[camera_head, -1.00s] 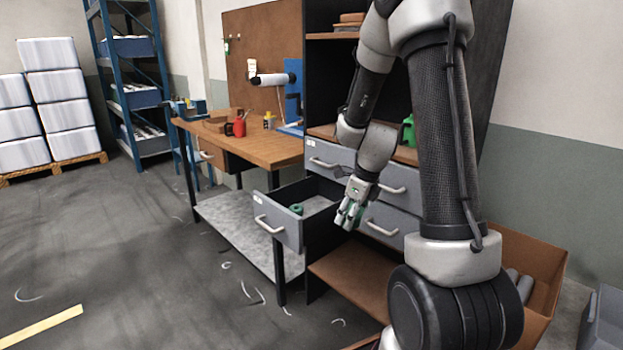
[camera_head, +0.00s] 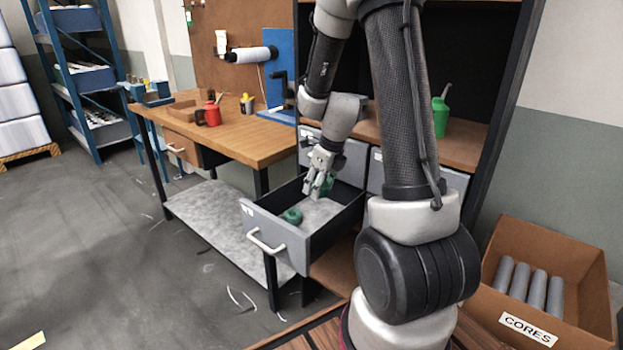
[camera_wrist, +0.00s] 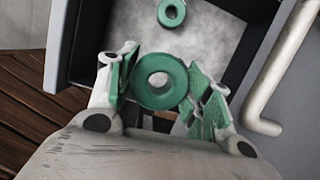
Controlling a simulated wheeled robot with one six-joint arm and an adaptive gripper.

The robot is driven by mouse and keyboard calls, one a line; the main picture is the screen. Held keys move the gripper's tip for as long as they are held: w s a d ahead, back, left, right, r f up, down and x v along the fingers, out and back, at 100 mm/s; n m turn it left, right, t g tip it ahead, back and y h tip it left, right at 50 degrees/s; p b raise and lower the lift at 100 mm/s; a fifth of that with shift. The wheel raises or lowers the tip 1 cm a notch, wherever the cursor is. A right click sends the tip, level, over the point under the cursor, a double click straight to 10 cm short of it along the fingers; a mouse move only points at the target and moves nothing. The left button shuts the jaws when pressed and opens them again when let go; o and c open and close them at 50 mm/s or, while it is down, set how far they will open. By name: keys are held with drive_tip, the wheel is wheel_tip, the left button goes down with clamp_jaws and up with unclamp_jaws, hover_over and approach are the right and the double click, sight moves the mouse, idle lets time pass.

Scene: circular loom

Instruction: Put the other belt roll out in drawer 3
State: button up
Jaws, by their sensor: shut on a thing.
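My gripper (camera_head: 320,186) is shut on a green belt roll, which shows between the fingers in the wrist view (camera_wrist: 160,101); it also shows partly behind the fingers in the head view (camera_head: 328,184). The gripper points down over the open grey drawer (camera_head: 262,222), toward its back part. The other green belt roll (camera_head: 292,216) lies flat on the drawer floor near the front; it also shows in the wrist view (camera_wrist: 163,20). The drawer's label is too small to read. I cannot tell whether the held roll touches the drawer floor.
The drawer's walls stand close around my gripper. Closed drawers (camera_head: 376,172) sit behind it and to the right. A wooden workbench (camera_head: 235,137) with a red can (camera_head: 212,114) is at left. A green oil can (camera_head: 440,117) stands on the shelf. A cores box (camera_head: 575,255) is at right.

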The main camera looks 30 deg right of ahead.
wheel_tip(320, 180, down, 13)
drive_tip(key=shift+r, duration=0.1)
idle(0.7)
drive_tip(key=shift+f, duration=1.1)
drive_tip(key=shift+s+f, duration=0.1)
drive_tip(key=shift+f, duration=0.15)
